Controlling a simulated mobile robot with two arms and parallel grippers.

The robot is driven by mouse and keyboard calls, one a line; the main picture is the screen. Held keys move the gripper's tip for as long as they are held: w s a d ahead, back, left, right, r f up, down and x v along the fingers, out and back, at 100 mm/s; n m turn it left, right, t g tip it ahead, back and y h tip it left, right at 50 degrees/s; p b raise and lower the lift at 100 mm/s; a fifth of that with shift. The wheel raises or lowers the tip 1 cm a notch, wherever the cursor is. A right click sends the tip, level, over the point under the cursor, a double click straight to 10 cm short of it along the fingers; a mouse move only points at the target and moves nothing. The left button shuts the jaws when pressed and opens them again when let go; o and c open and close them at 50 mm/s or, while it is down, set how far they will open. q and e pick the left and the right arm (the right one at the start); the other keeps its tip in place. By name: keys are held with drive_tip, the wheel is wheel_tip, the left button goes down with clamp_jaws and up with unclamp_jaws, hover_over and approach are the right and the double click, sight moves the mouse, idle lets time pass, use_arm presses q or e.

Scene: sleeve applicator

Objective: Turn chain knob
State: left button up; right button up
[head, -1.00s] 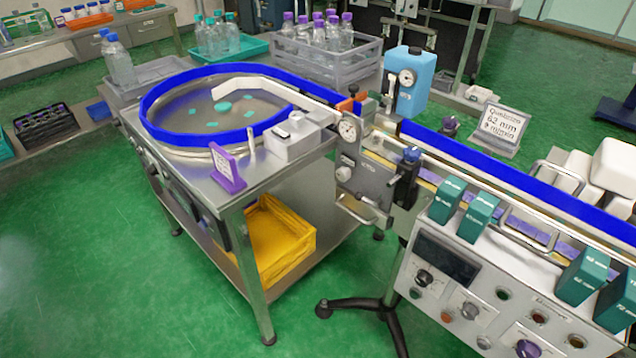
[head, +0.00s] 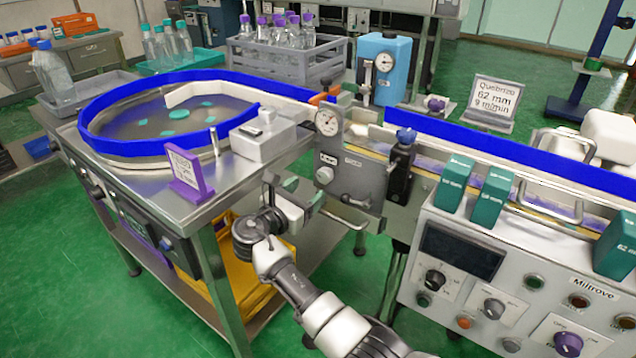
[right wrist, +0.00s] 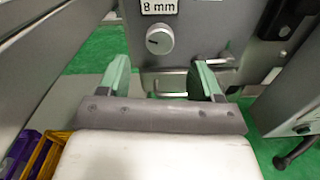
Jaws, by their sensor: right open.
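No knob carries a label I can read as "chain". A round silver knob (head: 324,175) sits on the grey dial box at the end of the table; in the right wrist view the knob (right wrist: 160,40) shows ahead, under an "8 mm" label. The control panel at right has a black knob (head: 435,280), a grey knob (head: 494,308) and a larger purple knob (head: 568,343). My right gripper (head: 302,191) is open and empty, in front of the dial box and apart from it. Its green-tipped fingers (right wrist: 163,80) stand wide apart. My left gripper is out of view.
A steel table (head: 205,208) with a blue-rimmed round tray is at left. A purple sign (head: 188,172) stands at its edge. Teal blocks (head: 489,200) stand on top of the control panel. A sign reading 62 mm, 9 m/min (head: 494,101) stands behind the conveyor.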

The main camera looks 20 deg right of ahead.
sight(322, 179)
drive_tip(key=b+x, duration=0.1)
drive_tip(key=x, duration=0.5)
drive_tip(key=shift+w+d+f, duration=0.1)
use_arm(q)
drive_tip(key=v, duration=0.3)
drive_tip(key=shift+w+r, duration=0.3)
use_arm(e)
drive_tip(key=shift+c, duration=0.3)
drive_tip(key=c, duration=0.9)
drive_tip(key=shift+o, duration=0.2)
drive_tip(key=shift+m, duration=0.3)
